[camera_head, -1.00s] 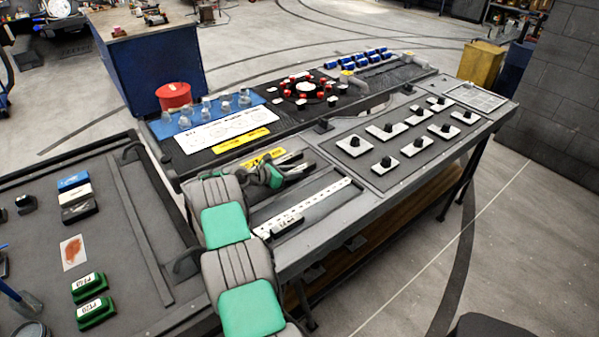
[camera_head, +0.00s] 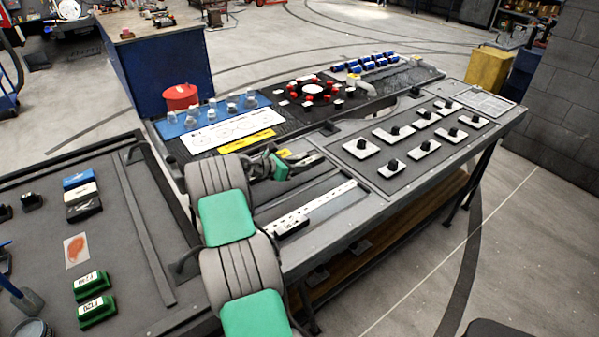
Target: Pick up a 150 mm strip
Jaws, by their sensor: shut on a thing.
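My gripper (camera_head: 314,159) is over the near part of the grey bench, beyond a shallow tray (camera_head: 338,184). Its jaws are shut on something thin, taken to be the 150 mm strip. The strip is too small, and too much hidden by the jaws and my arm, to make out clearly. A long white perforated bar (camera_head: 325,202) lies along the front of the tray, with a small black-handled block (camera_head: 291,227) at its near end. My gripper is beyond this bar and apart from it.
A panel with several black-knobbed white plates (camera_head: 394,133) lies to the right. Behind the gripper are a yellow label (camera_head: 247,141), a white sheet (camera_head: 215,135), clear jars (camera_head: 232,108) and a red tin (camera_head: 180,97). Green blocks (camera_head: 97,311) lie on the left bench.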

